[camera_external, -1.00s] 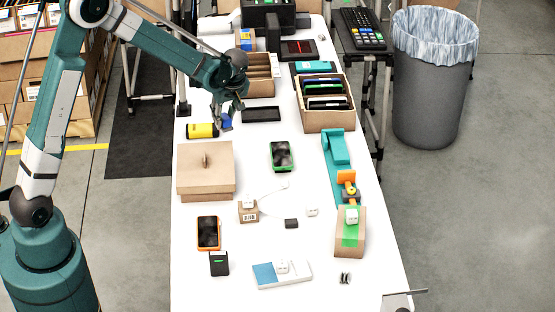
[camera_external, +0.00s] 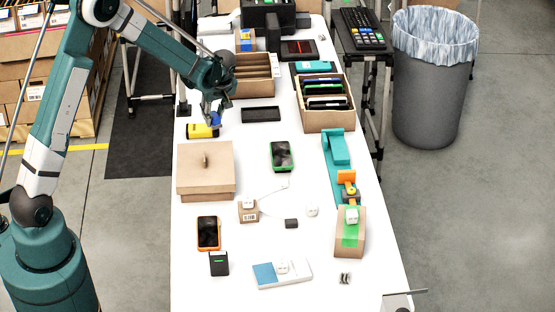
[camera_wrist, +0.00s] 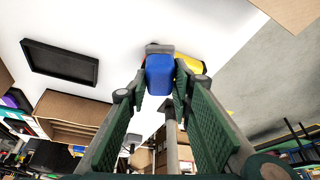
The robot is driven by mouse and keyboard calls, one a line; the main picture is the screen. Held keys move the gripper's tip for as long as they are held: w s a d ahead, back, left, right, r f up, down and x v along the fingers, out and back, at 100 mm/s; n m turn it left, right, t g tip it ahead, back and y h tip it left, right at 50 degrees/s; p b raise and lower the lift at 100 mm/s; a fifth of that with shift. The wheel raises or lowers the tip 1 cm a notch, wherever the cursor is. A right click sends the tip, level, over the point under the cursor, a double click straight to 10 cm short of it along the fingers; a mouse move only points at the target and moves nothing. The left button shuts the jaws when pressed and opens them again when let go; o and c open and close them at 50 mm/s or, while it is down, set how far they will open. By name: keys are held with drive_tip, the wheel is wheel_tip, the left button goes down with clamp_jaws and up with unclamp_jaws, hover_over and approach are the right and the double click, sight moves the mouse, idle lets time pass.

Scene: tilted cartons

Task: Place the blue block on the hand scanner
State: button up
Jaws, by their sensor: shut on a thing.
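The blue block (camera_external: 215,118) is held in my gripper (camera_external: 212,112) above the table, at the right end of a yellow and black device (camera_external: 200,131) that looks like the hand scanner. In the wrist view the blue block (camera_wrist: 160,76) sits between the two green fingertips of my gripper (camera_wrist: 160,84), which is shut on it. The yellow scanner (camera_wrist: 187,67) shows just behind and right of the block there, partly hidden by it. I cannot tell whether the block touches the scanner.
A lidded cardboard box (camera_external: 206,172) stands in front of the scanner. A black tray (camera_external: 261,114) lies to the right, with an open divided carton (camera_external: 254,87) behind it. A carton of upright items (camera_external: 327,117) stands farther right.

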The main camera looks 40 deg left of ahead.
sight(214, 114)
drive_tip(key=shift+a, duration=0.2)
drive_tip(key=a+f, duration=0.1)
drive_tip(key=w+a, duration=0.1)
drive_tip(key=shift+w+a+f, duration=0.1)
drive_tip(key=shift+a+f, duration=0.2)
drive_tip(key=shift+f, duration=0.05)
drive_tip(key=shift+w+a+f, duration=0.25)
drive_tip(key=shift+a+f, duration=0.25)
drive_tip(key=shift+f, duration=0.1)
drive_tip(key=shift+f, duration=0.15)
drive_tip(key=o, duration=0.9)
drive_tip(key=shift+r, duration=0.2)
drive_tip(key=shift+v, duration=5.95)
